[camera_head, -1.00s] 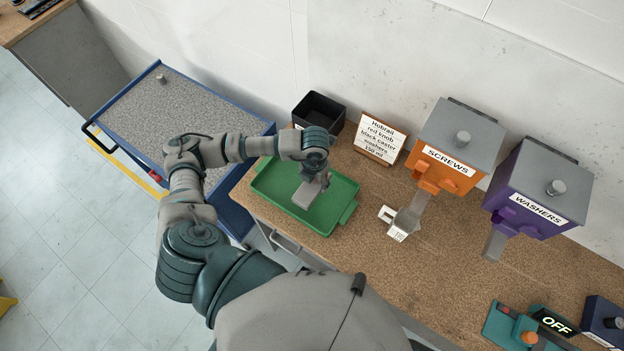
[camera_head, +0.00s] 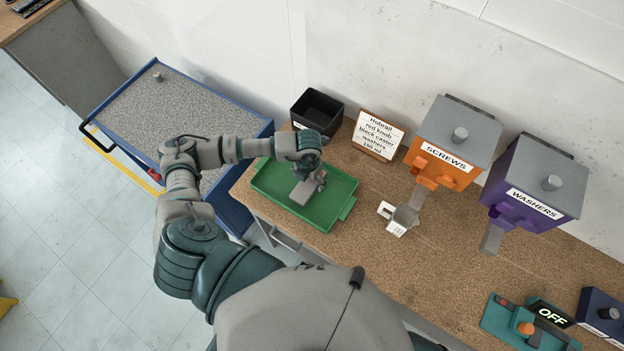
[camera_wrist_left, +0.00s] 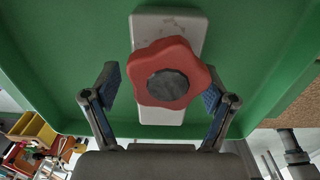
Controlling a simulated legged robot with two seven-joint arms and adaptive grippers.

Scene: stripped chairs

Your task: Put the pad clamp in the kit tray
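The pad clamp, a pale grey plate (camera_wrist_left: 160,22) with a red star-shaped knob (camera_wrist_left: 145,70), shows in the left wrist view against the green kit tray floor. In the head view its grey plate (camera_head: 302,194) appears to lie inside the green kit tray (camera_head: 335,212), under my left gripper (camera_head: 314,181). In the left wrist view my left gripper (camera_wrist_left: 162,92) has its fingers spread, one on each side of the knob. A gap shows on the left; the right finger is close to the knob, and contact is unclear. My right gripper is not in view.
A black bin (camera_head: 318,110) and a label card (camera_head: 378,136) stand behind the tray. A small white scale-like holder (camera_head: 398,218), a screws dispenser (camera_head: 452,140) and a washers dispenser (camera_head: 535,190) are to the right. A blue cart (camera_head: 170,110) is at left.

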